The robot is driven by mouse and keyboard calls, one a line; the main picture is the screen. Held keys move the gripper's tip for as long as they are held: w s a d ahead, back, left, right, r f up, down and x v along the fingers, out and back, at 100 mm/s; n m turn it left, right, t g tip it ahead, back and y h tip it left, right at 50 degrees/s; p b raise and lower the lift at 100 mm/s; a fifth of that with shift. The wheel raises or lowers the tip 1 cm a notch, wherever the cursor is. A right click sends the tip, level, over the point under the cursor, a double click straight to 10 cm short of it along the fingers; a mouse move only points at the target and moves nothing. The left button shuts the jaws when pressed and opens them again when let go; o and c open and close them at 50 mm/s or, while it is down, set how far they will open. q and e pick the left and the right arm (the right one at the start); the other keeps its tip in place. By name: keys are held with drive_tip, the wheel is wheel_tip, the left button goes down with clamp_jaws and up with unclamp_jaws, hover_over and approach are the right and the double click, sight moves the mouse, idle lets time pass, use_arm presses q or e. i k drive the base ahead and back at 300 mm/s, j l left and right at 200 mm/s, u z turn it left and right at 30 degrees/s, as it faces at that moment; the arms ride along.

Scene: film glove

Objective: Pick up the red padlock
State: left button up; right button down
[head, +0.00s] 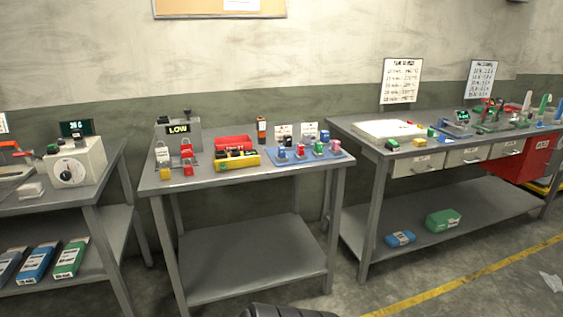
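On the middle grey workbench (225,178), a small red padlock-like item (187,151) stands in front of the box with the "LOW" display (178,129). A red-bodied piece (188,170) and a yellow one (166,174) sit just below it, near the bench's front left. More small red, blue and green lock-like items stand along a blue tray (310,158) at the bench's right. They are too small to tell which is the red padlock.
A yellow box (237,160) and a red bin (234,143) stand mid-bench. A long bench with drawers (464,156) is at the right, and another bench with a dial device (75,165) at the left. Open floor (345,295) lies in front.

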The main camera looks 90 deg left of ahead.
sight(188, 170)
drive_tip(key=u, duration=3.4)
drive_tip(key=i+l+u, duration=0.1)
drive_tip(key=l, duration=0.25)
drive_tip(key=i+l+u, duration=0.15)
drive_tip(key=i+l, duration=0.15)
drive_tip(key=i+l+u, duration=0.1)
drive_tip(key=l, duration=0.35)
drive_tip(key=i+l+u, duration=0.1)
drive_tip(key=i+l, duration=0.2)
drive_tip(key=i+l+u, duration=0.15)
drive_tip(key=l, duration=0.35)
